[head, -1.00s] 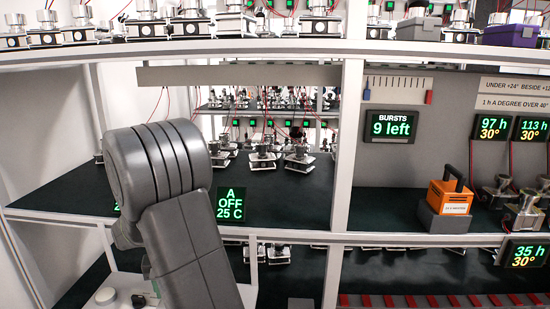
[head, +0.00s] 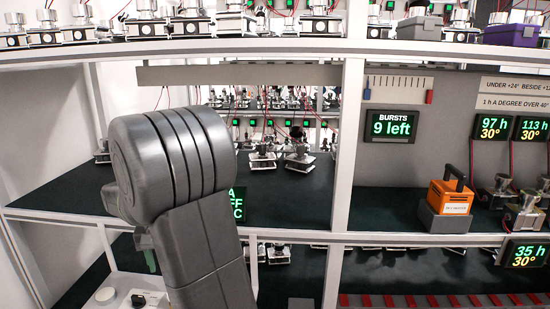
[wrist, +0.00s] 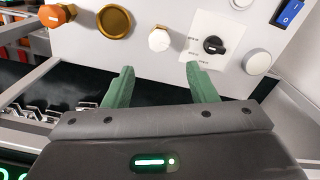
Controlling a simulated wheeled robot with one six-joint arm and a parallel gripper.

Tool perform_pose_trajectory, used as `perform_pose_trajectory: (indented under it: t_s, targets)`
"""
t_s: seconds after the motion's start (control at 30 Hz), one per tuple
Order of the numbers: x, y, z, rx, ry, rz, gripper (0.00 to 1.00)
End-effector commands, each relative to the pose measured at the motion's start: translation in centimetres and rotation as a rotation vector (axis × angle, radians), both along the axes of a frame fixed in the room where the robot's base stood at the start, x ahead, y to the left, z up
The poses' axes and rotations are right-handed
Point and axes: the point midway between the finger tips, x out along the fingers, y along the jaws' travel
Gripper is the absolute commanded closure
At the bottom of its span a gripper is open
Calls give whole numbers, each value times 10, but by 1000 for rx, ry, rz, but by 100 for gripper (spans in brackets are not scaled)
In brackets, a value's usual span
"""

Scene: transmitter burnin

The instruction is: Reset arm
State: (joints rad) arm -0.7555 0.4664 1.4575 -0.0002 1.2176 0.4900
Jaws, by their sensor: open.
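My gripper (wrist: 160,88) shows in the wrist view with two green fingers spread apart and nothing between them. In the head view my grey arm stands at the left and hides most of the gripper.
The sign reading OFF (head: 237,205) is partly behind my arm. A screen reads "BURSTS 9 left" (head: 392,124). An orange case (head: 450,197) sits on the right shelf. Shelf posts and boards frame the space. A blue switch (wrist: 290,13) is at the panel's upper right.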

Motion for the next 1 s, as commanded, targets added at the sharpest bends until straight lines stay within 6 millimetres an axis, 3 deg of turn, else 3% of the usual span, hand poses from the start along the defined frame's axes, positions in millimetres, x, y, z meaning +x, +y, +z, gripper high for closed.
perform_pose_trajectory:
  t_s: [0.47,1.0]
  targets:
    - [-1,-1,-97,-3,3,2,48]
    - [-1,1,-93,0,0,466,48]
